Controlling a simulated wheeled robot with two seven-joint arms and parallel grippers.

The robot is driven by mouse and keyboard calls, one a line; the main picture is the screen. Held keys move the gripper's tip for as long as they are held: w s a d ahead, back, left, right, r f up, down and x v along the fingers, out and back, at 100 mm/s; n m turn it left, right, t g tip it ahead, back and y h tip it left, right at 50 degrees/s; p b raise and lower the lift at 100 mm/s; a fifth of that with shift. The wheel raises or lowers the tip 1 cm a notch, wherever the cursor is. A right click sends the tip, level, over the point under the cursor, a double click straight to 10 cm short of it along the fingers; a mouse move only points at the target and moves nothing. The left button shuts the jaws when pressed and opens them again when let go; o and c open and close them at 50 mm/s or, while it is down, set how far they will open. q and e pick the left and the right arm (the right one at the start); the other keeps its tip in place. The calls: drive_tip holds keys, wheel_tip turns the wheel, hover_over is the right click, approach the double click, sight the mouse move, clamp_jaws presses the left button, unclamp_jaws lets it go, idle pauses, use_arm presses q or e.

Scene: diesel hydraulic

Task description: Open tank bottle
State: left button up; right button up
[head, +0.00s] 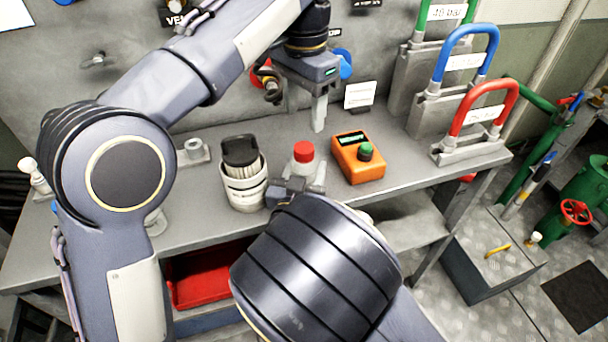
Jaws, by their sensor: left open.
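A small white bottle with a red cap (304,152) stands upright on the grey workbench (405,172), and its lower part is partly hidden. My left gripper (319,122) reaches over from the upper left and points down behind and to the right of the red cap. It is open, apart from the bottle, with its fingers overlapping in this view. My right gripper (297,188) is low in front of the bottle, largely covered by my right forearm. Whether its jaws touch or hold the bottle cannot be told.
A white container with a black top (244,188) stands left of the bottle. An orange box with a green knob (358,160) sits to the right. Blue (467,46) and red (484,100) handled blocks stand at the right end. A red bin (205,275) is below.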

sight(304, 147)
clamp_jaws()
use_arm(q)
drive_tip(key=m, duration=2)
drive_tip(key=shift+m, duration=0.3)
drive_tip(key=m, duration=0.5)
drive_tip(key=shift+m, duration=0.4)
drive_tip(key=shift+f+m, duration=0.3)
drive_tip(key=shift+f, duration=3.7)
